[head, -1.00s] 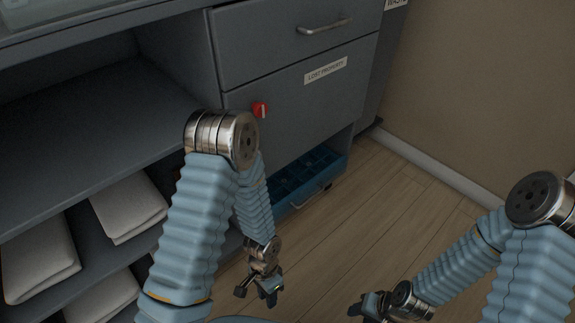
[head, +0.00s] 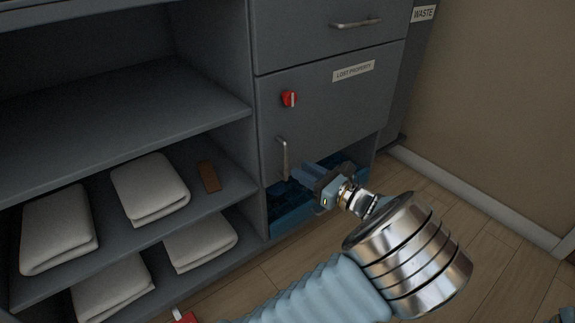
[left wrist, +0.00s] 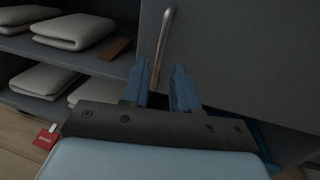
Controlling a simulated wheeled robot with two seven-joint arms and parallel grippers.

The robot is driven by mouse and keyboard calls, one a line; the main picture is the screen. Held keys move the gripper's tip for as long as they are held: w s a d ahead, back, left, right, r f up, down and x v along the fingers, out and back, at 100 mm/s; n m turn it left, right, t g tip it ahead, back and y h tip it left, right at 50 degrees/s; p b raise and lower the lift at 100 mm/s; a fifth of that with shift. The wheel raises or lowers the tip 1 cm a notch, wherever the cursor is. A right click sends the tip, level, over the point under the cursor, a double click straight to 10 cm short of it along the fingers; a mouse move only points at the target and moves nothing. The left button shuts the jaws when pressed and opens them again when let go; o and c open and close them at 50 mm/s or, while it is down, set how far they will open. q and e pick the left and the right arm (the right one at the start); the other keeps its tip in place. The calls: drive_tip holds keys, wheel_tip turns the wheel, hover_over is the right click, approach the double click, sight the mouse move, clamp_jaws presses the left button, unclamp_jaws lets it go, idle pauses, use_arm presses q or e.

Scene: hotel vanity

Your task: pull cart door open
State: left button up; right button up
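The grey cart door (head: 335,100) carries a "LOST PROPERTY" label, a red latch knob (head: 289,98) and a vertical metal handle (head: 283,158) near its lower left edge. The door looks shut. My left gripper (head: 300,172) is just right of the handle's lower end in the head view. In the left wrist view, its two blue fingers (left wrist: 163,85) are apart, with the lower end of the handle (left wrist: 164,45) in line between their tips. I cannot tell whether they touch it.
Shelves at left hold folded white towels (head: 150,188) and a brown block (head: 209,176). A blue bin (head: 290,212) sits below the door. A drawer with a handle (head: 356,23) is above. A red tag (head: 186,317) shows at the bottom. Wooden floor lies clear at right.

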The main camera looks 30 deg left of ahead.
sight(286, 179)
use_arm(q)
drive_tip(key=a, duration=0.3)
drive_tip(key=w+a+b, duration=0.1)
drive_tip(key=a, duration=0.2)
drive_tip(key=shift+w+a, duration=0.15)
drive_tip(key=shift+a, duration=0.1)
clamp_jaws()
